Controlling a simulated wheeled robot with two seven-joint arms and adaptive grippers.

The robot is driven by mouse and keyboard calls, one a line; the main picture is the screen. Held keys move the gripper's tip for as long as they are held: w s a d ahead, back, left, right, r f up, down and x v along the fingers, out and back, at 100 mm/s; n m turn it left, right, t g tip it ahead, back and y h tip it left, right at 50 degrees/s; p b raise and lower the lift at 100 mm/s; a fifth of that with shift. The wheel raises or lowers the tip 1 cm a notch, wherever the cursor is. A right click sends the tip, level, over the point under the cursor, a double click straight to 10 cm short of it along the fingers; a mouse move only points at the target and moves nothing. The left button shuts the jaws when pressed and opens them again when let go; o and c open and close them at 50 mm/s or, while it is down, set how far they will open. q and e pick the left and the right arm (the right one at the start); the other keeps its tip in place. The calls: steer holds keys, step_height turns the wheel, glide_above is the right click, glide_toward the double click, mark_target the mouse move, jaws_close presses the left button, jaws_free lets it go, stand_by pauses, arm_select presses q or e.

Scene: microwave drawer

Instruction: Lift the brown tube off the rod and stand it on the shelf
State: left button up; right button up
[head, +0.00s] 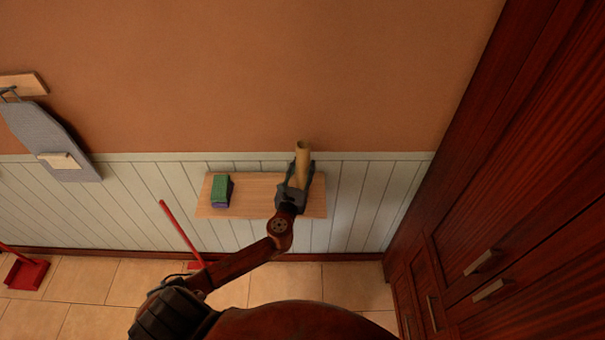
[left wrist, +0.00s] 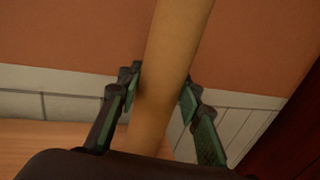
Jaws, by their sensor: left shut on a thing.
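The brown tube (head: 302,158) is close to upright, leaning slightly, above the right part of the wooden shelf (head: 252,207). My left gripper (head: 299,177) is shut on the tube, which sticks up beyond the fingers. In the left wrist view the tube (left wrist: 172,65) runs between the two fingers (left wrist: 160,90), tilted to the right in the picture. Its lower end is hidden behind my gripper, so I cannot tell whether it touches the shelf (left wrist: 50,138). No rod can be made out. My right gripper is not in view.
A green and purple block (head: 221,189) sits at the shelf's left end. The shelf's middle is clear. An ironing board (head: 50,135) hangs at the left. A red-handled tool (head: 180,232) stands below the shelf. Dark red cabinets (head: 500,200) fill the right side.

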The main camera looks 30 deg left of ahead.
arm_select(q)
step_height(320, 180, up, 21)
steer(key=p, duration=0.3)
steer(key=shift+r, duration=0.2)
steer(key=shift+f, duration=0.15)
steer(key=shift+f, duration=0.6)
